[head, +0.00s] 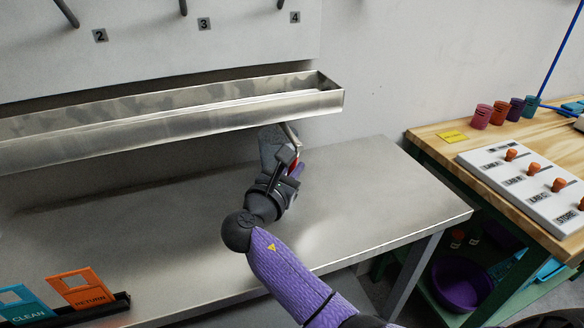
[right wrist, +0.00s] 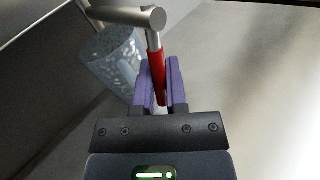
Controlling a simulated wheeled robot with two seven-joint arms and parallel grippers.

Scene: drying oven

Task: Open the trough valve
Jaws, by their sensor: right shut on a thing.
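The long metal trough (head: 200,118) hangs on the wall above a grey bench. A metal pipe with a valve (right wrist: 150,18) comes down at its right end. The valve's red lever (right wrist: 159,75) points down from the pipe end in the right wrist view. My right gripper (head: 292,166) is below the trough's right end, shut on the red lever. Its purple fingers (right wrist: 159,88) lie on both sides of the lever in the right wrist view. In the head view the hand hides most of the lever. My left gripper is not in view.
The grey bench (head: 390,215) is mostly bare. Orange and blue cards (head: 82,290) stand in a black holder at front left. A wooden table (head: 440,133) with a white peg panel is at right.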

